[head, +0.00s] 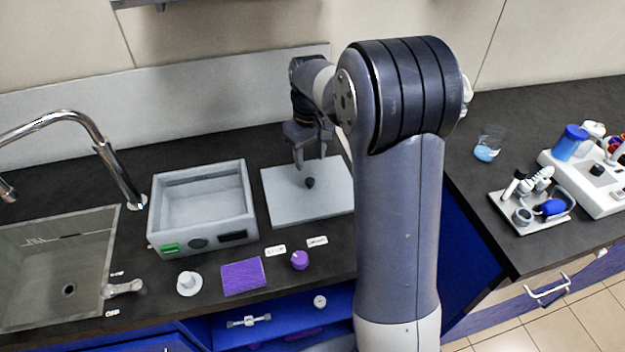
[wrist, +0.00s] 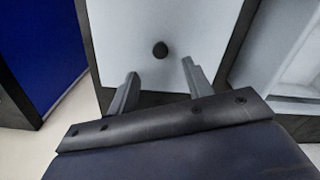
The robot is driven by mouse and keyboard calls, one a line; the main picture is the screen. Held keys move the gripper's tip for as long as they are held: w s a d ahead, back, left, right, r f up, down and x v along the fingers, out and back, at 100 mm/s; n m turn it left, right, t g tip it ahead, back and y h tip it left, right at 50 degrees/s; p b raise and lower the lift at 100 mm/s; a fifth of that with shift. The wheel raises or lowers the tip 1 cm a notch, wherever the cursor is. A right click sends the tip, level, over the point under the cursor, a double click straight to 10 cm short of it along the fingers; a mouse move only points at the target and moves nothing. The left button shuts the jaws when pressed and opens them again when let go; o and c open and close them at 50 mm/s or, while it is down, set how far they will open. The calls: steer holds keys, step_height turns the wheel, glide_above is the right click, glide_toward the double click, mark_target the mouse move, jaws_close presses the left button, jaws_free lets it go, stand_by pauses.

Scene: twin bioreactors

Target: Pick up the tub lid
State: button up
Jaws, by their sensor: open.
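The tub lid (head: 287,204) is a flat light-grey panel lying on the dark counter, with a small black knob (head: 309,183) near its middle. Its right part is hidden behind my arm. My gripper (head: 312,166) is above the lid, close to the knob, with its fingers pointing down. In the wrist view the lid (wrist: 130,30) fills the centre, and the knob (wrist: 160,49) shows just beyond the fingertips, between their lines. My gripper (wrist: 160,68) is open and empty there. I cannot tell the exact height of the fingers over the lid.
The open grey tub (head: 203,205) stands left of the lid, beside the sink (head: 55,270) and tap. A purple sponge (head: 243,277), a purple knob (head: 299,260) and a white piece (head: 189,283) lie in front. A beaker (head: 488,145) and a tray (head: 533,205) of tools stand right.

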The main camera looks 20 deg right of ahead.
mark_target(310, 180)
step_height(310, 180, down, 9)
steer(key=shift+w+r+p, duration=0.1)
steer(key=shift+r+p, duration=0.1)
steer(key=shift+p, duration=0.25)
steer(key=shift+c, duration=0.6)
jaws_close()
